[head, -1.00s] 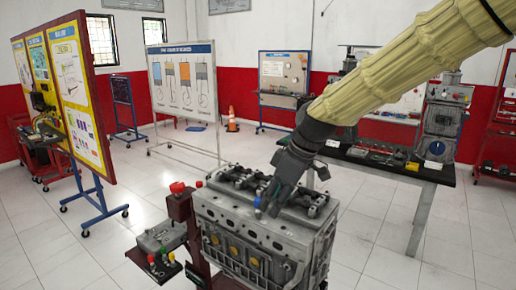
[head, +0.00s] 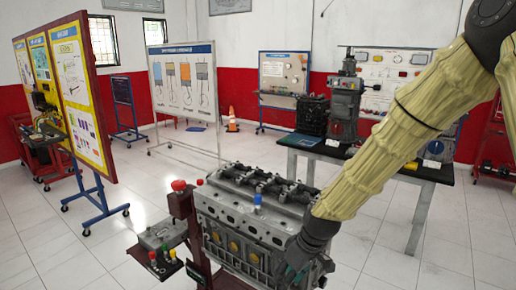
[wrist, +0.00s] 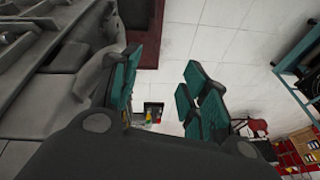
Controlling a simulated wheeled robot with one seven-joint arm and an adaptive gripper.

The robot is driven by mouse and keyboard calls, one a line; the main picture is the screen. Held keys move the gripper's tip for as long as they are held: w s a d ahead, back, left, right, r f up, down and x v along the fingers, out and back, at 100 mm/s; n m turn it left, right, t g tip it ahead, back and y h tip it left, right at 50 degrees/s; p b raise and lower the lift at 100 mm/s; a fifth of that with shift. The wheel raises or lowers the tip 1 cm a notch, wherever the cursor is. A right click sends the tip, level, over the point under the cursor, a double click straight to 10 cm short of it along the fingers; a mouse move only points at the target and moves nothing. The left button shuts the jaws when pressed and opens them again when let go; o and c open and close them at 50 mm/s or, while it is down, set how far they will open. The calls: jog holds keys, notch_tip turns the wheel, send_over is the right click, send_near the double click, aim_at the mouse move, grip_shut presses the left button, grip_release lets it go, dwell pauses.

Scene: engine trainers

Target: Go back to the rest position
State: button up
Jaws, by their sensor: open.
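My arm, in a cream sleeve, comes in from the upper right of the head view and points down. My gripper (head: 290,272) is low at the front right of the grey engine block (head: 240,208), close to its side. I cannot tell in the head view whether it touches the block. In the wrist view my gripper (wrist: 163,88) has its two teal-padded fingers apart, with only floor and distant items between them. A small blue cylinder (head: 258,199) stands on top of the engine block, apart from my gripper.
The engine's red stand (head: 187,222) carries a control box (head: 162,233) at left. A dark workbench (head: 360,158) with engine parts stands behind my arm. Display boards (head: 183,85) stand further back. The white tiled floor is clear at front left and right.

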jog(key=s+d+f+m+h, duration=0.1)
jog(key=s+d+f+m, duration=0.2)
jog(key=s+f, duration=0.6)
jog(key=s+d+f+m+h, duration=0.15)
jog(key=s+d+f, duration=0.35)
jog(key=f, duration=0.9)
jog(key=s+d+f+m, duration=0.1)
jog(key=s+d+f, duration=0.1)
jog(key=s, duration=0.5)
jog(key=s+d+f+m+g, duration=0.1)
jog(key=s+d+f+m, duration=0.1)
jog(key=s+f, duration=0.3)
jog(key=s+d+f+m+b, duration=0.1)
jog(key=s+d+f, duration=0.1)
jog(key=s, duration=0.7)
jog(key=shift+d+f+h, duration=0.15)
jog(key=shift+f+h, duration=0.3)
jog(key=shift+f, duration=0.3)
